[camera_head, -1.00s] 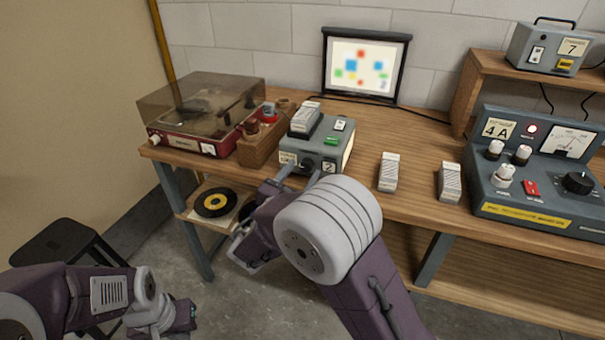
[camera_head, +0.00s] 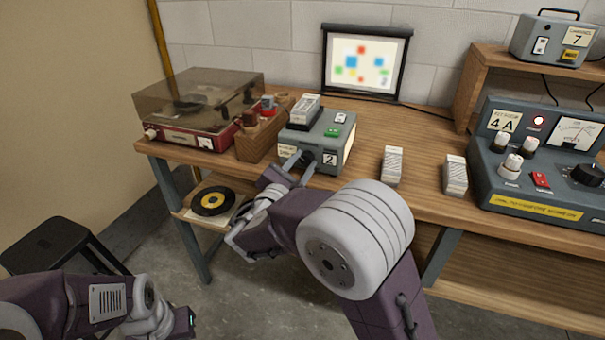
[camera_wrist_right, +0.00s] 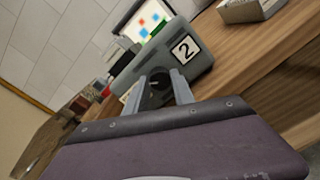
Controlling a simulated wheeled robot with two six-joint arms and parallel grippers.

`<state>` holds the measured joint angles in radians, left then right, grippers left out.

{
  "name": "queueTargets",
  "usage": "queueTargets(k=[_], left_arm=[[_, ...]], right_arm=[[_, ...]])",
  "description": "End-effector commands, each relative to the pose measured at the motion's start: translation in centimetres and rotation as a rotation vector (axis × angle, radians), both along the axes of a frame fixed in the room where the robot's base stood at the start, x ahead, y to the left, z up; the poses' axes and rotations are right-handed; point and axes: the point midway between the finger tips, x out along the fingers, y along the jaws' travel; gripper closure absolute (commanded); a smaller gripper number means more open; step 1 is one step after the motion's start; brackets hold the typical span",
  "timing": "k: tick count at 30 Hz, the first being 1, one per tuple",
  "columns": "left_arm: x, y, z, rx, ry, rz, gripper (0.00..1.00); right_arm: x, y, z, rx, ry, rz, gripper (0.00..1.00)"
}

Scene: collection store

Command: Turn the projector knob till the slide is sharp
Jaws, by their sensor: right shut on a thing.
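The grey projector (camera_head: 325,130) stands at the front of the bench, with a "2" label, a green button and a slide magazine on top. Its dark knob (camera_wrist_right: 159,88) is on the front face and partly hidden by my fingers. My right gripper (camera_head: 300,160) is shut on the knob, one finger on each side; it also shows in the right wrist view (camera_wrist_right: 160,84). The screen (camera_head: 364,62) behind shows coloured squares with soft, blurred edges. My left gripper (camera_head: 186,320) hangs low at the lower left, away from the bench; its fingers are unclear.
A red record player (camera_head: 200,105) and a wooden holder (camera_head: 257,142) stand left of the projector. Two pale slide boxes (camera_head: 392,166) (camera_head: 455,175) and a grey meter console (camera_head: 535,165) stand to the right. A black stool (camera_head: 58,250) is at the left.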

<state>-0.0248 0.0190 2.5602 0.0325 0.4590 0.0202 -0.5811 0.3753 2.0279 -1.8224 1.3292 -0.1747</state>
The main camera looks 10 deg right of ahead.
Motion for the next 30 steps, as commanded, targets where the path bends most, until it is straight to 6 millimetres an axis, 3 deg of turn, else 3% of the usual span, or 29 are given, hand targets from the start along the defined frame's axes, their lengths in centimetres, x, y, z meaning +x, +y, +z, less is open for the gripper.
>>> queueTargets(k=[8, 9, 11, 22, 30], left_arm=[[0.0, 0.0, 0.0, 0.0, 0.0, 0.0, 1.0], [0.0, 0.0, 0.0, 0.0, 0.0, 0.0, 1.0], [0.0, 0.0, 0.0, 0.0, 0.0, 0.0, 1.0], [0.0, 0.0, 0.2, 0.0, 0.0, 0.0, 1.0], [0.0, 0.0, 1.2, 0.0, 0.0, 0.0, 1.0]], right_arm=[[0.0, 0.0, 0.0, 0.011, -0.002, -0.001, 1.0], [0.0, 0.0, 0.0, 0.011, -0.002, -0.001, 0.65], [0.0, 0.0, 0.0, 0.011, -0.002, -0.001, 0.49], [-0.5, 0.4, 0.1, 0.01, -0.002, 0.001, 0.49], [-5.1, 4.0, 0.3, 0.009, -0.002, 0.006, 0.49]])
